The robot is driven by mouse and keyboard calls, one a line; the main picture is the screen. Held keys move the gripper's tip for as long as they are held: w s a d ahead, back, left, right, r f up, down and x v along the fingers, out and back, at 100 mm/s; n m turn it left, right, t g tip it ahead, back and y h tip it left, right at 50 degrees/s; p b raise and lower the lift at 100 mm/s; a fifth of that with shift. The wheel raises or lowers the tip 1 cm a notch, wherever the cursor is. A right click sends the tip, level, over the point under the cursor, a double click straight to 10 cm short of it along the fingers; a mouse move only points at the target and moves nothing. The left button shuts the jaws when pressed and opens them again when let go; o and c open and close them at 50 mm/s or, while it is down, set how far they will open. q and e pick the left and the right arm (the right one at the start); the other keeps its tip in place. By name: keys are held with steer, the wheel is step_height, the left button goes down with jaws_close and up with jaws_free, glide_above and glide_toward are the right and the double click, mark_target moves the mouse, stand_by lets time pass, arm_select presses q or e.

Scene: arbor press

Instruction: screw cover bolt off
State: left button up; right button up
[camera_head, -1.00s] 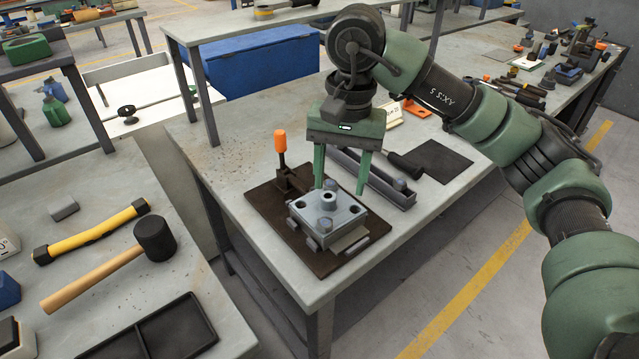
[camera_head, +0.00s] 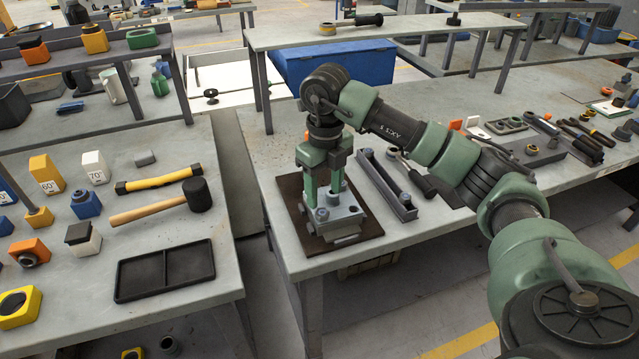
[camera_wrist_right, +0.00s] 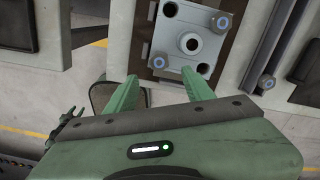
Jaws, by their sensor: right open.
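The grey block with a square cover (camera_head: 345,215) sits on a dark brown base plate on the bench. In the right wrist view the cover (camera_wrist_right: 187,25) has a raised central boss, two blue-grey bolts in opposite corners and open holes in the other two. One cover bolt (camera_wrist_right: 158,62) lies just beyond and between the fingertips of my right gripper (camera_wrist_right: 158,75); it also shows in the head view (camera_head: 321,214). My right gripper (camera_head: 324,196) points down over the cover, open and empty. Its fingers partly hide the cover.
A narrow grey tray (camera_head: 378,176) with a loose bolt (camera_wrist_right: 267,82) lies right of the block. A dark-handled tool lies beyond it. A raised shelf (camera_head: 290,37) stands behind. The left table holds a mallet (camera_head: 155,208) and a black tray (camera_head: 130,282).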

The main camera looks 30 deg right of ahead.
mark_target(325, 214)
step_height(325, 214, down, 6)
steer(key=shift+r+p, duration=0.15)
steer(key=shift+p, duration=0.4)
steer(key=shift+f, duration=0.3)
